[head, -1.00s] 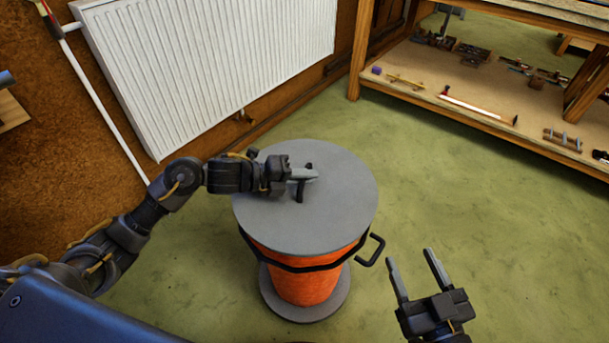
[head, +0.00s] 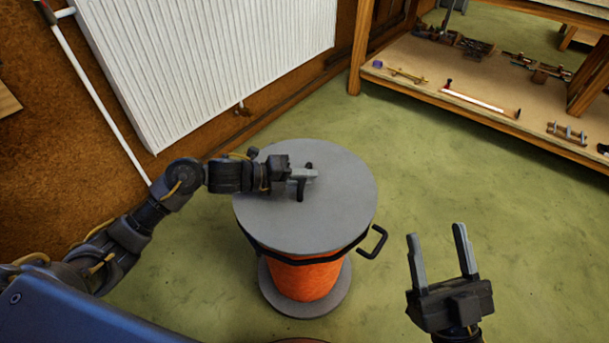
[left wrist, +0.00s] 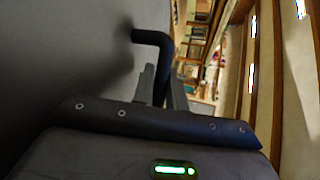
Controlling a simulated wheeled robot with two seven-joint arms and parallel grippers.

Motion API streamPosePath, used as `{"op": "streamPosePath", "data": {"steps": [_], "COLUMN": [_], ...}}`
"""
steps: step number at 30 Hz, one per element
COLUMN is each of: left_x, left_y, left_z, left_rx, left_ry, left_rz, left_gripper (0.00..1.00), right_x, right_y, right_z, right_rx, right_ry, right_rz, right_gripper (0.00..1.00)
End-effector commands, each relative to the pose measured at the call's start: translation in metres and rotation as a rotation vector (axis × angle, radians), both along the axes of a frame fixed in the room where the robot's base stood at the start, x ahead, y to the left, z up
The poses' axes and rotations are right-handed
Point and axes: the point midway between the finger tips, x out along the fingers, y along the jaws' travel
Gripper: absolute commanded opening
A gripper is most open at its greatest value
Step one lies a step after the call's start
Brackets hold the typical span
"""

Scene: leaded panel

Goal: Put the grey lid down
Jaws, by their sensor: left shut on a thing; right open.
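The round grey lid (head: 340,190) is in the middle of the head view, over an orange bin (head: 305,278) with a black band and a black side handle. It hides the bin's top, and I cannot tell how large any gap between them is. My left gripper (head: 303,176) is shut on the lid's black handle (head: 300,192). In the left wrist view the dark handle (left wrist: 152,38) stands between the fingers, with the lid's grey surface (left wrist: 60,60) to the left. My right gripper (head: 437,245) is open and empty, right of the bin.
A grey round base (head: 335,300) is under the bin. A white radiator (head: 210,60) is on the brown wall at left. A wooden bench with a low shelf (head: 480,75) of tools stands at back right. Green floor (head: 500,200) is clear at right. An orange sliver (head: 300,341) shows at the bottom edge.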

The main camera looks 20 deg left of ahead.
Motion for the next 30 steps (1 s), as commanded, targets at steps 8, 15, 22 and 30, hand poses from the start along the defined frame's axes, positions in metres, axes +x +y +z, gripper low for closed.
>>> {"op": "streamPosePath", "data": {"steps": [8, 15, 22, 30], "left_x": [0.0002, 0.0002, 0.0001, -0.0003], "left_y": [-0.0001, -0.0001, 0.0000, 0.0000], "left_z": [0.0009, -0.0027, -0.0030, -0.0045], "left_rx": [-0.001, -0.001, 0.000, 0.001], "left_ry": [-0.002, -0.002, -0.002, 0.002], "left_rz": [0.000, 0.000, 0.000, 0.000], "left_gripper": [0.00, 0.00, 0.35, 0.39], "right_x": [0.0003, 0.0003, 0.0002, 0.0002], "right_y": [0.0001, 0.0002, 0.0002, 0.0001], "right_z": [-0.0001, -0.0032, -0.0033, -0.0034], "right_rx": [0.000, -0.001, -0.001, -0.001], "right_ry": [0.001, 0.002, 0.002, 0.002], "right_rz": [0.000, 0.000, 0.000, 0.000], "right_gripper": [0.59, 0.59, 0.59, 0.59]}}
